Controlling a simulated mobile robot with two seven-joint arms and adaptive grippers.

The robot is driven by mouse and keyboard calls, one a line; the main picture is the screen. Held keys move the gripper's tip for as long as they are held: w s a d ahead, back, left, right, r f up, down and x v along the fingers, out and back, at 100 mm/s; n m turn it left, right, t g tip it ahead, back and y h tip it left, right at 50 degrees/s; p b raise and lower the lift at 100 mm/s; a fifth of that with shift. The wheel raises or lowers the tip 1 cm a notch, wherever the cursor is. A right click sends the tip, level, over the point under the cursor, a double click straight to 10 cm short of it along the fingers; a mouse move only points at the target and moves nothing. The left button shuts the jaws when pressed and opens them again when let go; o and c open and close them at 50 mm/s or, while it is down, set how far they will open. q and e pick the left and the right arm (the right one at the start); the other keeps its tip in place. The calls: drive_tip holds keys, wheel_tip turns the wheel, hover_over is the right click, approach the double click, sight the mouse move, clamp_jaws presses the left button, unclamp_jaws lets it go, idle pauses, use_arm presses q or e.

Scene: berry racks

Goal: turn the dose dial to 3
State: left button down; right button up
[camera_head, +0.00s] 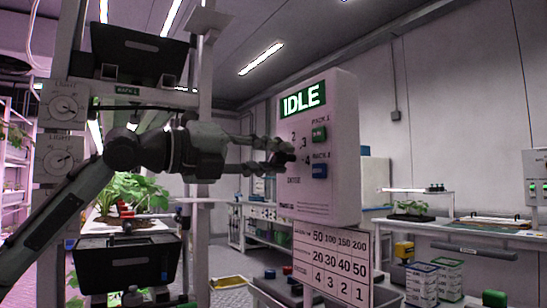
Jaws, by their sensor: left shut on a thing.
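The white control box (338,190) stands right of centre, with a green screen (303,97) reading IDLE. The dark dose dial (281,159) is on its face, above the word DOSE, with the numbers 2, 3 and 4 showing around it. My left gripper (270,157) reaches in from the left, and its fingers are shut on the dial. The fingers cover part of the dial, and I cannot tell which number it points to. My right gripper is not in view.
A green button (319,134) and a blue button (319,171) sit close right of the dial. A number card (330,265) hangs below the box. A plant rack with black bins (126,262) stands left, near my arm. A bench (460,232) stands at right.

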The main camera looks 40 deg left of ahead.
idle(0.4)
use_arm(q)
drive_tip(key=c, duration=1.2)
unclamp_jaws()
drive_tip(key=shift+s, duration=0.1)
drive_tip(key=v, duration=1.2)
drive_tip(key=shift+f, duration=0.1)
